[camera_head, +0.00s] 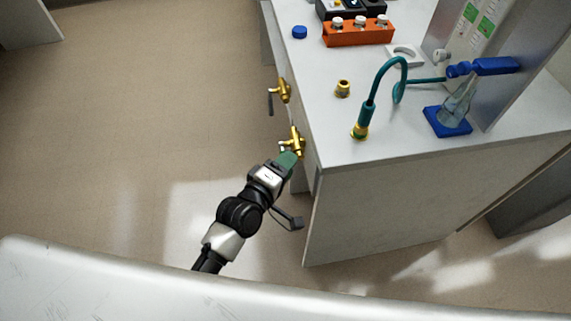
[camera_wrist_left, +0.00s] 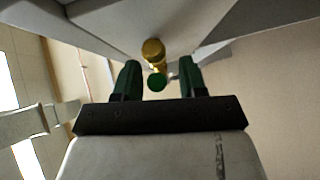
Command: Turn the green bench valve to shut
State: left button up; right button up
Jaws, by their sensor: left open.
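The green bench valve is a brass tap (camera_head: 296,139) on the side of the bench, near its front corner. In the left wrist view its brass body (camera_wrist_left: 153,50) and round green handle end (camera_wrist_left: 157,82) show. My left gripper (camera_head: 288,159) is at this valve, its green fingers partly covering the handle in the head view. In the left wrist view the fingers are open, one on each side of the green handle, with gaps between. Whether the handle lies fully between the fingertips in depth is unclear. My right gripper is not in view.
A second brass valve (camera_head: 283,90) with a dark handle is farther along the same bench side. On the bench top (camera_head: 330,100) are a teal hose (camera_head: 376,88), an orange rack (camera_head: 358,33), and a flask (camera_head: 457,108) on a blue base. The floor left of the bench is clear.

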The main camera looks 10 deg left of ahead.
pick_arm(q)
jog(key=shift+c, duration=0.3)
grip_shut()
jog(key=shift+f, duration=0.1)
